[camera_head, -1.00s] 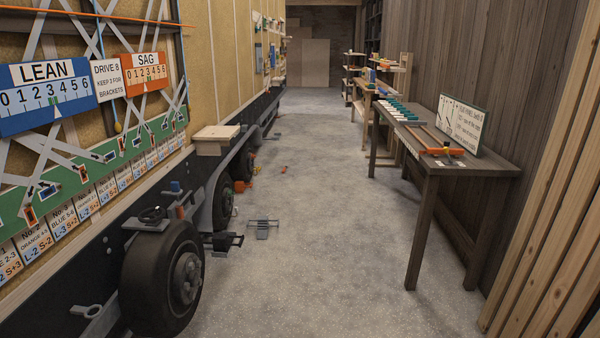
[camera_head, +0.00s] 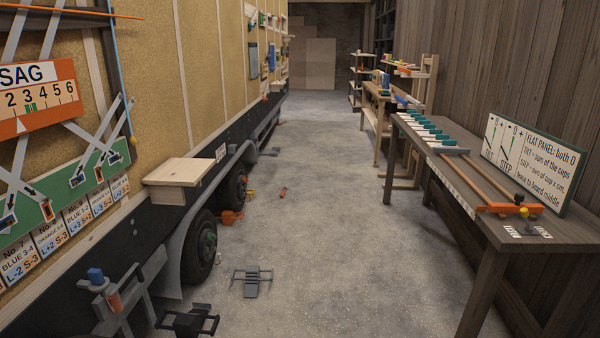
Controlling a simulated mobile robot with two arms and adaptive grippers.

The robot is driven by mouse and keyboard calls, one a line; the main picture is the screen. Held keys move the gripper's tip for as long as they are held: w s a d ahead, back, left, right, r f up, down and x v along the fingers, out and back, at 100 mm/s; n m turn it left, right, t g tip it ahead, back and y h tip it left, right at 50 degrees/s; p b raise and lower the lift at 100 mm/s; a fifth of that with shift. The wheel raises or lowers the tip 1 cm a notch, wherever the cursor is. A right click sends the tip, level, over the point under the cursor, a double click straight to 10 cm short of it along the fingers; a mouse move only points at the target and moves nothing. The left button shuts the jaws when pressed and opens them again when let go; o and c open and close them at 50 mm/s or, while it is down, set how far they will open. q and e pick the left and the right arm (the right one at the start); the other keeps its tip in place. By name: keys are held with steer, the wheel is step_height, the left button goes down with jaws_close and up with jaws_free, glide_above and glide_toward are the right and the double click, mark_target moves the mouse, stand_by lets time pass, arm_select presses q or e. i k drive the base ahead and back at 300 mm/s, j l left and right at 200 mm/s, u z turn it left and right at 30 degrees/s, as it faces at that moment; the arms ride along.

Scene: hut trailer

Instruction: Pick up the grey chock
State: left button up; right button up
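I cannot clearly pick out a grey chock. A small grey piece (camera_head: 269,152) lies on the floor far up the aisle, beside the trailer; it is too small to tell its shape. A dark grey object with a flat ridged plate and side bars (camera_head: 251,281) lies on the floor nearer to me, right of the wheel (camera_head: 201,246). Orange blocks (camera_head: 231,217) sit on the floor by the wheels.
The trailer (camera_head: 140,120) runs along the left, with a wooden box step (camera_head: 180,172) jutting out. A workbench (camera_head: 490,228) stands on the right. The aisle floor (camera_head: 325,240) between is mostly clear, with a small red-orange item (camera_head: 283,191).

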mark_target(252, 279)
steer(key=i, duration=2.05)
